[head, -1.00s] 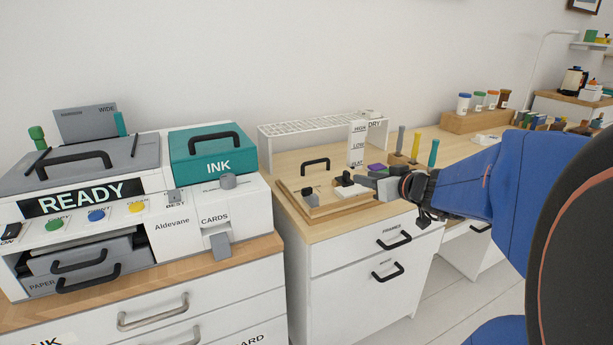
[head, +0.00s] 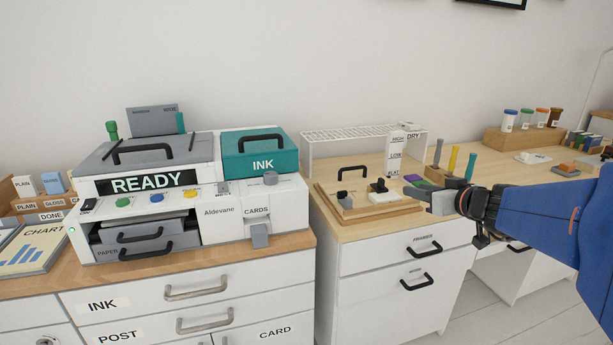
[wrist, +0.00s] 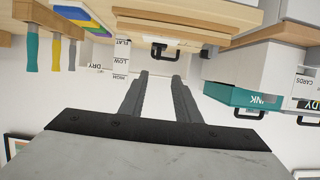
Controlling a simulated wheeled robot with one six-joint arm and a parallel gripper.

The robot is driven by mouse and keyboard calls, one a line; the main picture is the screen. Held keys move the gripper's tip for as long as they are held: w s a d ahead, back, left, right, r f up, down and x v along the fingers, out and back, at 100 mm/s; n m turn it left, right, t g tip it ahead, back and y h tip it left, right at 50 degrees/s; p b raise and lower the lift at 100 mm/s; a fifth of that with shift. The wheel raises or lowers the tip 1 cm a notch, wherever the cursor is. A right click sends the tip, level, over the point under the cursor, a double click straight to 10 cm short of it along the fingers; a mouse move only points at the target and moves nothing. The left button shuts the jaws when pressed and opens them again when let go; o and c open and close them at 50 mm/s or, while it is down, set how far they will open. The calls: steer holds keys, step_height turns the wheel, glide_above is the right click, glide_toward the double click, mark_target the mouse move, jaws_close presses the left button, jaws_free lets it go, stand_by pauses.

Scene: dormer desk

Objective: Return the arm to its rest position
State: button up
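My gripper (head: 428,194) is at the end of my blue arm (head: 535,222), on the right in the head view. It is held out level near the front right corner of the wooden block with black knobs (head: 350,213). In the wrist view my gripper (wrist: 160,78) shows two grey fingers with a clear gap between them and nothing in the gap. I cannot tell whether the fingers touch anything on the desk.
A white printer (head: 205,208) with a teal INK box (head: 262,165) stands left. A white rack (head: 360,133) is behind the block. Several coloured-handle tools (head: 453,160) stand close behind my gripper. Drawers (head: 405,255) are below; jars on a wooden stand (head: 525,138) are right.

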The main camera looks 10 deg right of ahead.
steer(key=s+a+f+n+g+y, duration=0.1)
steer(key=s+a+f+g+y, duration=0.2)
steer(key=a, duration=0.5)
steer(key=s+a+f+n+g, duration=0.1)
steer(key=s+a+f+g, duration=0.2)
steer(key=s+a, duration=0.35)
steer(key=s+f+m+g+h, duration=0.2)
steer(key=s+f, duration=0.4)
steer(key=s, duration=0.6)
steer(key=shift+s+m+g+h, duration=0.2)
steer(key=shift+m+g+h, duration=0.2)
steer(key=shift+g+h, duration=0.55)
